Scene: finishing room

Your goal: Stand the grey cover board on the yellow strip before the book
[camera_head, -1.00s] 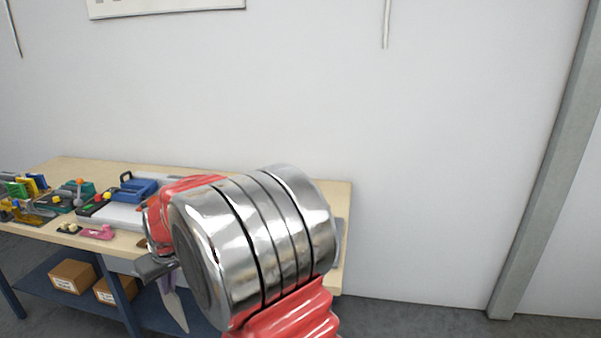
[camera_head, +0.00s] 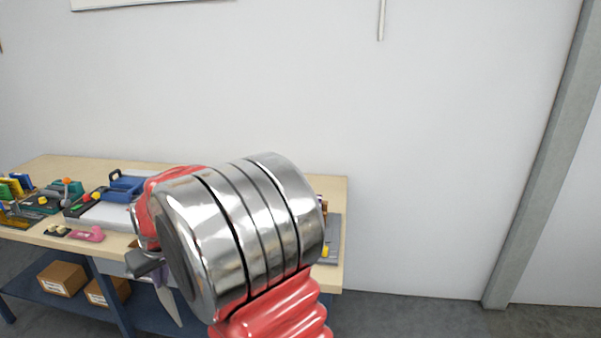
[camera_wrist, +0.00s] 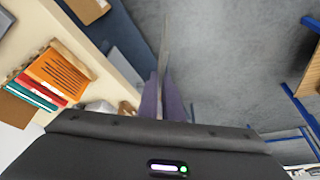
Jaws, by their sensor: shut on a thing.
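My gripper (camera_wrist: 164,98) has purple fingers shut on a thin grey board, the cover board (camera_wrist: 166,42), seen nearly edge-on in the wrist view. In the head view the cover board (camera_head: 168,304) hangs below my wrist, in front of the bench edge, and my arm hides most of the gripper. Several books, orange (camera_wrist: 60,72), red and teal, stand in a row at the left of the wrist view, apart from the board. A small yellow patch (camera_head: 325,251) shows on a grey mat right of my arm; I cannot tell if it is the yellow strip.
The wooden bench (camera_head: 335,190) carries blue, teal and yellow tools at its left and the grey mat (camera_head: 333,230) at its right end. Boxes (camera_head: 62,279) sit on the blue lower shelf. Open floor lies right of the bench, before the wall.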

